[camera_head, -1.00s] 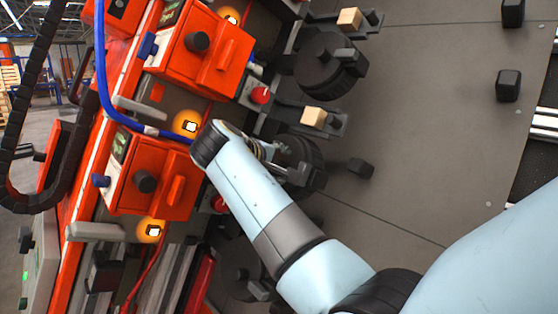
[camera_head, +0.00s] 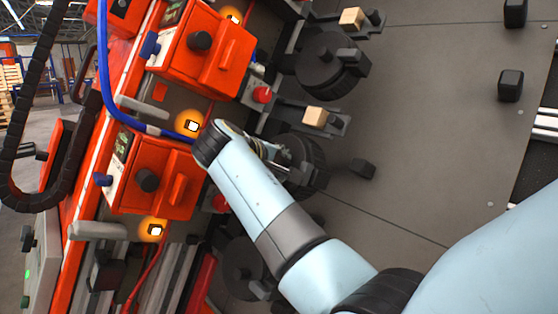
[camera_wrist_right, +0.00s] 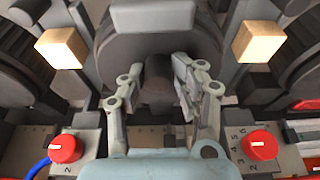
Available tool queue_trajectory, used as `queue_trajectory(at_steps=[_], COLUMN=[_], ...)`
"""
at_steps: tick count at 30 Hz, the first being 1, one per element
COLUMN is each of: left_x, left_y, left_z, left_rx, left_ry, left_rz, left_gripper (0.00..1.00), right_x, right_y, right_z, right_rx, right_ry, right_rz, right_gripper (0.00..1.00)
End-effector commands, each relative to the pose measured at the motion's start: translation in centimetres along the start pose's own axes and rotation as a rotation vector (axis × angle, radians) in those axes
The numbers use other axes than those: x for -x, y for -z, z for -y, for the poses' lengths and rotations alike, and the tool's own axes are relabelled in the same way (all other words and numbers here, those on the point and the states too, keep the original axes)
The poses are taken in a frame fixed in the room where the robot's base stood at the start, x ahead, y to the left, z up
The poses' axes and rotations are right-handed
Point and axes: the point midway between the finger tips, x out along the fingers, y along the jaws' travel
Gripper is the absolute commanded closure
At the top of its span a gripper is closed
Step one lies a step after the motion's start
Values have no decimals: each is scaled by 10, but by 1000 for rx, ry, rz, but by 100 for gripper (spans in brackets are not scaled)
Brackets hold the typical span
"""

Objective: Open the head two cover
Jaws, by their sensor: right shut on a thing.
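My right gripper (camera_head: 287,166) reaches in front of a dark round drum-like cover (camera_head: 316,166) in the middle of the head view. In the right wrist view the gripper (camera_wrist_right: 158,76) has its two fingers on either side of a dark stubby handle (camera_wrist_right: 157,88), and is shut on it. Behind it the grey cover (camera_wrist_right: 155,18) fills the top centre and looks closed. The number of this head cannot be read. My left gripper is not in view.
Another drum (camera_head: 322,68) sits above in the head view. Wooden blocks stand on brackets on both sides, left (camera_wrist_right: 62,48) and right (camera_wrist_right: 258,41). Red dials sit low at left (camera_wrist_right: 65,148) and right (camera_wrist_right: 260,145). Orange boxes and a blue hose (camera_head: 104,75) lie left of my arm.

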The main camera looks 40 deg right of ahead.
Motion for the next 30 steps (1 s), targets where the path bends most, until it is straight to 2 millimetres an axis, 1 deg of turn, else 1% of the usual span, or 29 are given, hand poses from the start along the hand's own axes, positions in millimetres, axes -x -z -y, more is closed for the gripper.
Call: queue_trajectory(at_steps=[1, 13, 23, 30], left_x=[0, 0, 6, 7], left_y=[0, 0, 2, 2], left_z=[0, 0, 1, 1], left_rx=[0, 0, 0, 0], left_ry=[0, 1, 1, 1], left_rz=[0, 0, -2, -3], left_gripper=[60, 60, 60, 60], right_x=[-3, -2, 11, 17], right_y=[-3, -2, 10, 16], right_z=[-1, -2, -4, -5], right_rx=[5, 5, 1, -2], right_ry=[-8, -9, -10, -12], right_rz=[9, 9, 4, -1], right_gripper=[92, 92, 92, 96])
